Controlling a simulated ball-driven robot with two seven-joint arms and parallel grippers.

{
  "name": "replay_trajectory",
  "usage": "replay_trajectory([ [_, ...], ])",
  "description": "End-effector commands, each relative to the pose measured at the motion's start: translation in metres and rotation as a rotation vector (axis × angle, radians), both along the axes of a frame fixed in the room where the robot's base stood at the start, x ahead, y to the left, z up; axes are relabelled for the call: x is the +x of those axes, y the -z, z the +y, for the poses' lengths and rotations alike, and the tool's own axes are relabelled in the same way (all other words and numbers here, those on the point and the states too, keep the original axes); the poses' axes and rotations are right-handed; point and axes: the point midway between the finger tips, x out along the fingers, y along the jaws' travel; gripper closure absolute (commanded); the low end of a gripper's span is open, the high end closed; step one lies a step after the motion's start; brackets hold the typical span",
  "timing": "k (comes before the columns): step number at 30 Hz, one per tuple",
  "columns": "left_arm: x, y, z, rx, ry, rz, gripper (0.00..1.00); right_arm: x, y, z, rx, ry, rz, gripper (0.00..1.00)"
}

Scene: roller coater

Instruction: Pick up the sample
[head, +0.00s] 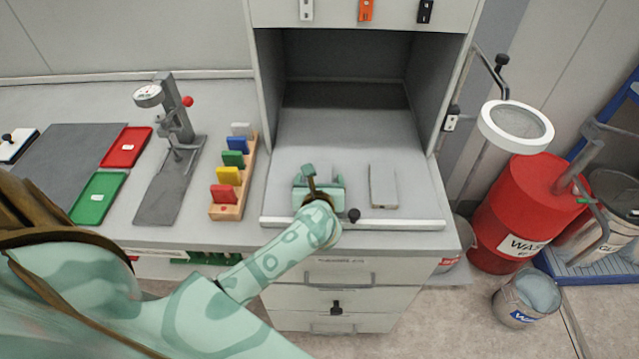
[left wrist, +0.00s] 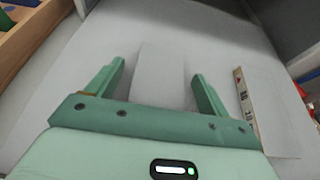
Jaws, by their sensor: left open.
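My left gripper (head: 319,184) is over the floor of the open grey cabinet, near its front edge. In the left wrist view my left gripper (left wrist: 157,70) is open, with its two green fingers apart. A pale grey flat block (left wrist: 161,76) lies between the fingers, with a gap on each side; its near end is hidden by the gripper body. In the head view my gripper mostly covers that block. A second grey flat block (head: 383,186) lies to the right of the gripper. Which block is the sample I cannot tell. My right gripper is not in view.
A wooden rack (head: 229,210) with several coloured pieces stands left of the cabinet, beside a grey stand with a dial (head: 150,95). The cabinet's side walls and front lip (head: 400,224) bound the space. A round magnifier (head: 515,127) hangs at the right.

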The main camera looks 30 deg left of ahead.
Motion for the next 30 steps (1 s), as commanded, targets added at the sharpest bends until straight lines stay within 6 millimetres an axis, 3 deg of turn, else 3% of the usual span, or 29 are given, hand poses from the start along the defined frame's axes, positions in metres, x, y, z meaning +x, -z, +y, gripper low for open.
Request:
replay_trajectory([
  [1,0.000,0.000,0.000,0.000,0.000,0.000,0.28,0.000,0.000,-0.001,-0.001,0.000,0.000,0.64],
  [5,0.000,0.000,0.000,0.000,0.000,0.000,0.65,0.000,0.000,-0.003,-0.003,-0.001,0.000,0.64],
  [6,0.000,0.000,0.000,0.000,0.000,0.000,0.70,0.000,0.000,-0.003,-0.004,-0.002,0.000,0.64],
  [15,0.000,-0.002,0.000,0.000,0.000,0.000,0.70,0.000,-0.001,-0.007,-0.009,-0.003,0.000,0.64],
  [20,0.000,-0.015,0.000,-0.001,-0.001,-0.003,0.70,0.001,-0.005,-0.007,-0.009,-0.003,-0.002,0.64],
  [23,0.000,-0.033,0.000,-0.002,-0.001,-0.005,0.70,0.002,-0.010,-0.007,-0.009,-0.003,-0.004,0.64],
  [30,-0.047,-0.093,-0.017,-0.004,0.000,-0.004,0.70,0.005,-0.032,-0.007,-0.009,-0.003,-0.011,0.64],
])
